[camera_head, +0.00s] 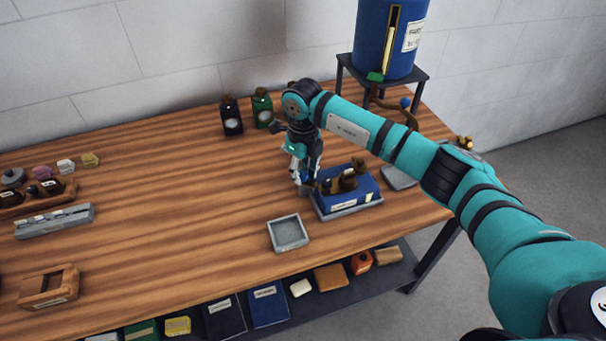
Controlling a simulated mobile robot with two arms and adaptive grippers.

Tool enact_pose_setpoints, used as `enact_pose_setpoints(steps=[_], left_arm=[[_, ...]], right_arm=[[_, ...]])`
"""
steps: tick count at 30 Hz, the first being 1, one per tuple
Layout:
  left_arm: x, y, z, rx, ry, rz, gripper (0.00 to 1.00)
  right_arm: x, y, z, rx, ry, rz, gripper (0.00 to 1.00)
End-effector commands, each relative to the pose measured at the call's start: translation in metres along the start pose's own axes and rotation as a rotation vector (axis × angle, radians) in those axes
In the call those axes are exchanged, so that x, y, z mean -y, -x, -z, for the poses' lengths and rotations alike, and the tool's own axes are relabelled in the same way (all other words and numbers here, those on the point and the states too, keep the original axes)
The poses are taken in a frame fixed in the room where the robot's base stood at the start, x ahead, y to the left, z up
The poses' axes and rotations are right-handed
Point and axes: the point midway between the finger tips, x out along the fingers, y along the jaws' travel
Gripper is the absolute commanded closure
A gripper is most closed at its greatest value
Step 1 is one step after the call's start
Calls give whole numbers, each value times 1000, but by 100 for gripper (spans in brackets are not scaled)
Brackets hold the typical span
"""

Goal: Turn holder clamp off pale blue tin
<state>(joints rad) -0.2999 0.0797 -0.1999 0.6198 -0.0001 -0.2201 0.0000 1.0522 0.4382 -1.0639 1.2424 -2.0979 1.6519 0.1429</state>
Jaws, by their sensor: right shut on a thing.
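A dark blue holder (347,201) with brass-brown parts on top stands on a grey base on the wooden bench, right of centre. My right gripper (303,180) reaches down at the holder's left end. Its fingers are shut on a small part there, which looks like the holder clamp. The fingers cover most of this part, so its shape and angle cannot be told. I cannot make out a pale blue tin for certain; it may be hidden by the gripper or the brass parts. My left gripper is not in view.
A grey empty tray (270,234) lies in front of the holder. A blue tank (375,40) on a dark stand is at the back right. Racks and small blocks are at the left. The bench middle is clear.

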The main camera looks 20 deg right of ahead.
Motion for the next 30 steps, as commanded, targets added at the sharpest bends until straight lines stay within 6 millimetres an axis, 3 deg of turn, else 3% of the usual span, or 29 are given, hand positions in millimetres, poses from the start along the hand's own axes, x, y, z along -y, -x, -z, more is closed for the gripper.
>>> enact_pose_setpoints(steps=[18, 30], left_arm=[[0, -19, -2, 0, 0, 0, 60], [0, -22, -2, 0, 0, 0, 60]], right_arm=[[1, 1, -1, 4, -549, 1, 100], [1, 2, -1, 4, -734, 0, 100]])
